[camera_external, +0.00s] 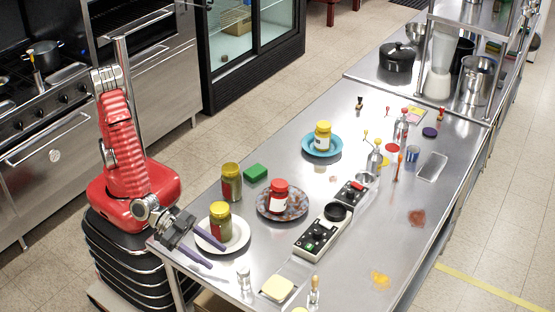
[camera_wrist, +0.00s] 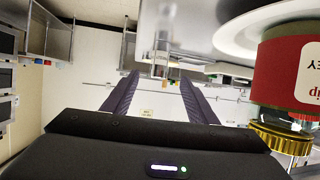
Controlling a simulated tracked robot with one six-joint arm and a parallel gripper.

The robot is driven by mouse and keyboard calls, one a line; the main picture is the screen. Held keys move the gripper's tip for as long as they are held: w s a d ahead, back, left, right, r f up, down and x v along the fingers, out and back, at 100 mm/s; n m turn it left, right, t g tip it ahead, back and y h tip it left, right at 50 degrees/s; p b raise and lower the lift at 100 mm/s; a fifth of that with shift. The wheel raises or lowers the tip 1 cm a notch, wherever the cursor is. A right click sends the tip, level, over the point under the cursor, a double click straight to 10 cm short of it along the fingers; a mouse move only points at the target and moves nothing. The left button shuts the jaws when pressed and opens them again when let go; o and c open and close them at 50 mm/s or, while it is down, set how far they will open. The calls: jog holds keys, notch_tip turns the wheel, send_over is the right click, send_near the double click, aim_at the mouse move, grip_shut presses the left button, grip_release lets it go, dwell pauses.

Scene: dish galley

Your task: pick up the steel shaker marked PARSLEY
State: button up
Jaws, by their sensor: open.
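A small steel shaker (camera_external: 244,278) stands upright near the front-left end of the steel table. No marking on it can be read. My gripper (camera_external: 216,257) is open, with its purple fingers low over the table corner and pointing toward the shaker. The shaker is a short way beyond the fingertips, apart from them. In the wrist view my open gripper (camera_wrist: 158,84) has nothing between its fingers. A pale steel thing (camera_wrist: 160,52), probably the shaker, shows ahead of the gap between them.
A jar (camera_external: 220,220) on a white plate (camera_external: 236,243) stands close beside the fingers. A red-labelled jar (camera_wrist: 285,75) fills the right of the wrist view. A pale-topped tray (camera_external: 277,288) and a small bottle (camera_external: 314,294) stand right of the shaker. Another jar (camera_external: 231,184) is behind.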

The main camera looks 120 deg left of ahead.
aim_at(243, 277)
jog(key=shift+x, duration=3.55)
jog(key=shift+x, duration=2.65)
jog(key=shift+d, duration=0.15)
jog(key=shift+c, duration=0.7)
jog(key=c, duration=1.1)
